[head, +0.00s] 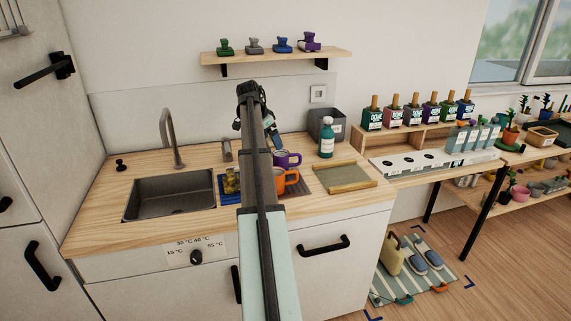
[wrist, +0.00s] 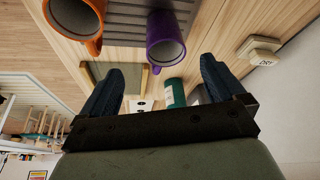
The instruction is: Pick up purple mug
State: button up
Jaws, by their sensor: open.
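The purple mug (head: 291,160) stands on the grooved drying mat (head: 297,188) right of the sink, partly hidden by my arm. My gripper (head: 273,140) is above the back of the counter, near the mug. In the wrist view my gripper (wrist: 163,82) is open, with nothing between its dark blue fingers. The mug lies beyond the fingertips, apart from them.
An orange mug (head: 290,182) stands close in front of the purple one. A teal bottle (head: 327,140), a grey bin (head: 319,120) and a shallow wooden tray (head: 345,178) are to the right. The sink (head: 170,194) with its faucet is left. A shelf (head: 270,57) hangs above.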

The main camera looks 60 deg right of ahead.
aim_at(283, 160)
jog(key=x, duration=0.4)
jog(key=d+x, duration=0.1)
jog(key=x, duration=0.3)
jog(key=shift+d, duration=0.1)
jog(key=shift+d+x, duration=0.15)
jog(key=shift+x, duration=1.2)
jog(key=shift+d+x, duration=0.1)
jog(key=shift+x, duration=1.25)
jog(key=shift+w+r, duration=0.1)
jog(key=c, duration=1.2)
jog(key=shift+c, duration=0.2)
